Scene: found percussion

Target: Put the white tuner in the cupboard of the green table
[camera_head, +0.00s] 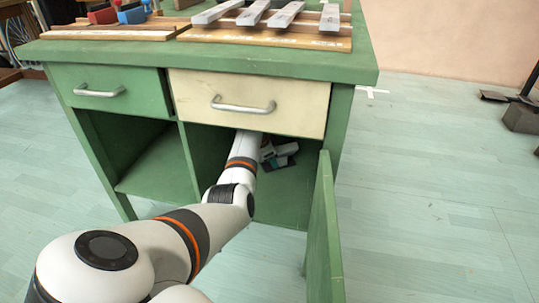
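The green table (362,62) stands in front of me. Its right-hand cupboard (286,236) lies under the cream drawer, and its green door (324,240) stands open at the right. My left arm comes in from the lower left and reaches into this cupboard. My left gripper (284,158) is inside it, small, dark and partly hidden by my own wrist. I cannot tell whether its fingers are open or shut. I cannot pick out the white tuner for certain against the white and dark parts there. My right gripper is out of view.
A cream drawer (249,90) and a green drawer (112,80), both closed, sit above the compartments. The left compartment (150,165) is open and looks empty. Grey bars (287,15) on a wooden board rest on the tabletop. The floor at the right is mostly clear.

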